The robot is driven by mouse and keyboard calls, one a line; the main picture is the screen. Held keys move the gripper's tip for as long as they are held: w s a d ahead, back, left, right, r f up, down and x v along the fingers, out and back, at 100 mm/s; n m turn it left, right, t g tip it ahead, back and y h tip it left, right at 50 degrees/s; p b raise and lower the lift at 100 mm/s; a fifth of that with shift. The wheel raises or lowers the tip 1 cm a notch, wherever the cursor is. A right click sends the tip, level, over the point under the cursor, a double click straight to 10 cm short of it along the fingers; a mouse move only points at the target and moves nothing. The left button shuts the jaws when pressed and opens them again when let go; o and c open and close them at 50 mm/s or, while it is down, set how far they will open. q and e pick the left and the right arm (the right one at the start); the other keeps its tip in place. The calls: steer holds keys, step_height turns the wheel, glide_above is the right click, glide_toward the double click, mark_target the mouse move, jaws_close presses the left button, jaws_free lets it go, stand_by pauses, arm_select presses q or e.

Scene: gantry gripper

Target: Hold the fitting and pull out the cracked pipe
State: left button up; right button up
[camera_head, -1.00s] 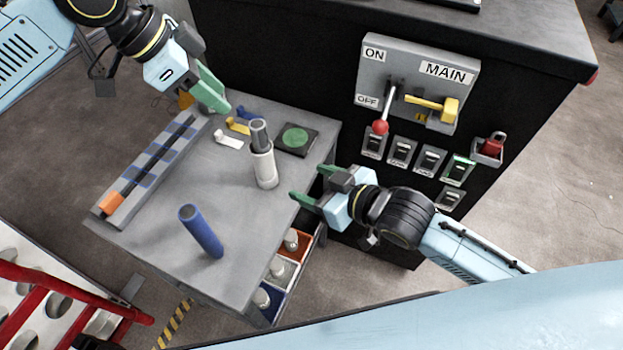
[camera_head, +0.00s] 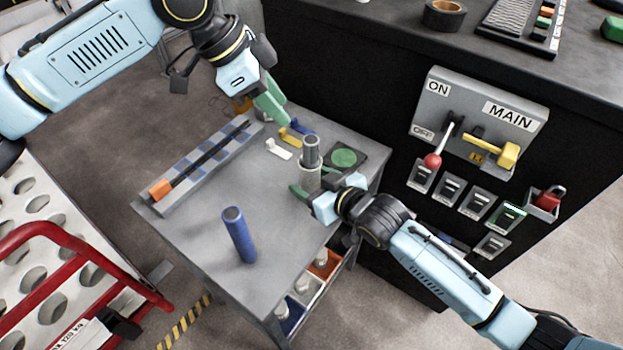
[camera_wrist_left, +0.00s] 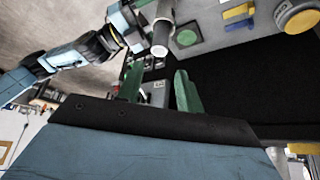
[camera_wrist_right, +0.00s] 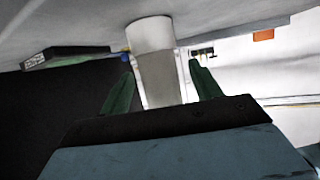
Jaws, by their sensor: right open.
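The light grey fitting (camera_head: 309,179) stands upright on the grey table, with the darker grey cracked pipe (camera_head: 311,148) rising from its top. No crack can be made out. My left gripper (camera_head: 275,112) is in the air above the far left of the table, apart from the pipe. The left wrist view shows its fingers (camera_wrist_left: 158,88) apart and empty, with the pipe (camera_wrist_left: 161,36) beyond them.
A blue pipe (camera_head: 239,235) stands near the table's front. A long grey rack (camera_head: 195,175) with an orange block lies along the left edge. A dark pad with a green disc (camera_head: 344,157) and small white, yellow and blue pieces lie behind. A switch panel (camera_head: 478,120) stands right.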

steer(key=shift+w+a+f, duration=0.2)
steer(key=shift+w+a, duration=0.05)
steer(key=shift+w, duration=0.05)
